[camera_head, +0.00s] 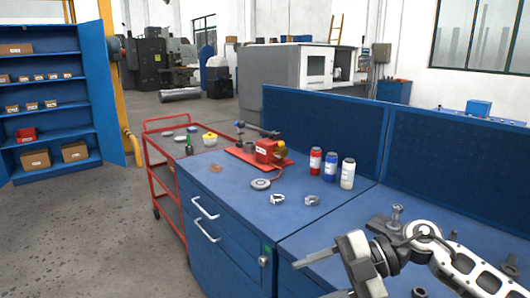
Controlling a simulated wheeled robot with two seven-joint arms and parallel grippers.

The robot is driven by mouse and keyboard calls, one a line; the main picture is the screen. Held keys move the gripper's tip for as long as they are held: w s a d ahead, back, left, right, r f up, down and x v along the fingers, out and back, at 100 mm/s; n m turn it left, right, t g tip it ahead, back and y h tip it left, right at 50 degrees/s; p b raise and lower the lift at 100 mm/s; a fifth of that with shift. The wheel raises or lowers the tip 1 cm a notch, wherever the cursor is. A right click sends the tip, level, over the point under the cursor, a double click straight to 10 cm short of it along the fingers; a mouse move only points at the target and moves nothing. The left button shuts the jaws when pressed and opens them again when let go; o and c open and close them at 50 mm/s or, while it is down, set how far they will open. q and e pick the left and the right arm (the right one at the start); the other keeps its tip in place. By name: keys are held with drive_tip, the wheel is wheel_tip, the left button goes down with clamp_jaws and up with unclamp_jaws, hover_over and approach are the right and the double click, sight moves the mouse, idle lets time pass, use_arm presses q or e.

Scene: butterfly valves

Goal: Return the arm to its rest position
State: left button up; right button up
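My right arm comes in from the lower right and reaches left over the near part of the blue workbench (230,190). Its gripper (312,280) is at the bottom of the view, with its two fingers pointing left and a gap between them. It is open and I see nothing held in it. The lower finger is partly cut off by the picture's edge. My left gripper and arm are not in view.
A red fixture (268,151), a grey disc (261,184), two metal rings (277,199) (312,200) and red, blue and white bottles (315,160) (330,165) (348,173) stand on the bench. A blue panel (320,125) rises behind. A red trolley (166,128) stands left.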

drive_tip(key=s+a+m+t+y, duration=0.1)
drive_tip(key=a+m+t+y, duration=0.3)
drive_tip(key=a+t+y, duration=0.1)
drive_tip(key=s+d+f+m+t+h, duration=0.3)
drive_tip(key=d+f+m+t+h, duration=0.2)
drive_tip(key=f+m+h, duration=0.35)
drive_tip(key=s+d+f+m+t+h, duration=0.35)
drive_tip(key=f+m+t+h, duration=0.2)
drive_tip(key=f+m, duration=0.55)
drive_tip(key=s+d+f+m+g+h, duration=0.2)
drive_tip(key=s+d+f+m+g, duration=0.1)
drive_tip(key=s+f, duration=0.4)
drive_tip(key=shift+s+d+f+g, duration=0.15)
drive_tip(key=shift+s+f+g, duration=0.1)
drive_tip(key=shift+s+g, duration=0.7)
